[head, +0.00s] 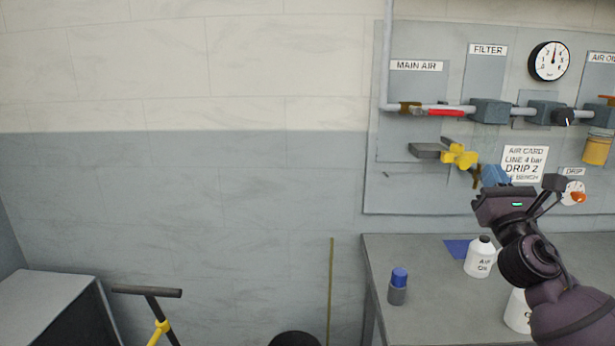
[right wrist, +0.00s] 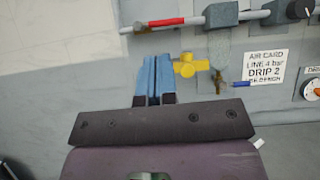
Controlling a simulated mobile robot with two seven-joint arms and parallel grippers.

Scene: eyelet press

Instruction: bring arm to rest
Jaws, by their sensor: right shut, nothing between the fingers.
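My right gripper (head: 493,176) is raised in front of the lower part of the grey air panel (head: 400,180), above the bench. Its blue fingers also show in the right wrist view (right wrist: 154,78), pressed together with nothing between them. A yellow valve fitting (head: 459,156) is up and left of the fingertips in the head view. In the right wrist view the fitting (right wrist: 188,65) is just right of them; I cannot tell the gap in depth. My left gripper is not in the head view.
A white air oil bottle (head: 480,257), a blue-capped container (head: 398,286) and another white container (head: 518,312) stand on the grey bench (head: 438,308) below my right arm. An air card (head: 525,164) and a drip dial (head: 572,193) are near the gripper.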

